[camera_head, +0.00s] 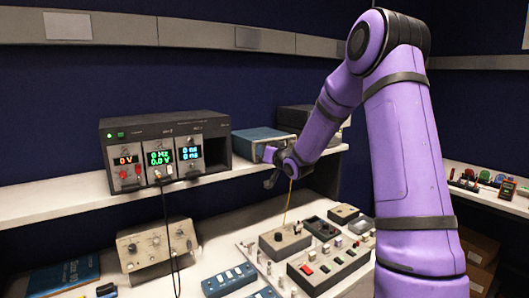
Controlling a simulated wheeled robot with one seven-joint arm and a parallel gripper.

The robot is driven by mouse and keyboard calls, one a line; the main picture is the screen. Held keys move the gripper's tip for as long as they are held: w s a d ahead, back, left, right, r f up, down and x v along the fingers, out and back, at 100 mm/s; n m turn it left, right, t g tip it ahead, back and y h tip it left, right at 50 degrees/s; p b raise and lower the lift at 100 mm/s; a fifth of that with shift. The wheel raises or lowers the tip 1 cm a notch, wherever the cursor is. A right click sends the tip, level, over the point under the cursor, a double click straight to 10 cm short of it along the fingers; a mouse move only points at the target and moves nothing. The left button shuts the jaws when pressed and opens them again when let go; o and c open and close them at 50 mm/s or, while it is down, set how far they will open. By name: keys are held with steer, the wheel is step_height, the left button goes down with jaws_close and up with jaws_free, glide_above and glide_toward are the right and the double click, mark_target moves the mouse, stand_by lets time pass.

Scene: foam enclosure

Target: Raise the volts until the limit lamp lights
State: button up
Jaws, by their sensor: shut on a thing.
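The dark instrument unit (220,150) stands on the shelf at left. It has a red readout (125,160) showing 0 V, a green readout (159,157) showing 0 Hz and 0.0 V, and a blue readout (188,153) too small to read surely. A small green light shows at its upper left; I cannot pick out a limit lamp. My gripper (271,175) is right of the unit, above the bench. A thin yellow lead (287,208) runs from it down to a grey box (284,241). The gripper looks shut on this lead; the fingertips are small and partly hidden.
A blue box (255,136) stands behind my gripper on the shelf. A beige knobbed instrument (155,246), blue switch boxes (229,279) and a panel of grey modules (330,268) fill the lower bench. A black cable hangs from the unit. Small items lie on the right shelf (485,195).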

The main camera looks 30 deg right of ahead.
steer(key=shift+m, duration=1.6)
steer(key=o, duration=0.9)
steer(key=shift+s, duration=0.15)
steer(key=s, duration=1)
steer(key=shift+s+d+f, duration=0.1)
steer(key=shift+s+d, duration=0.2)
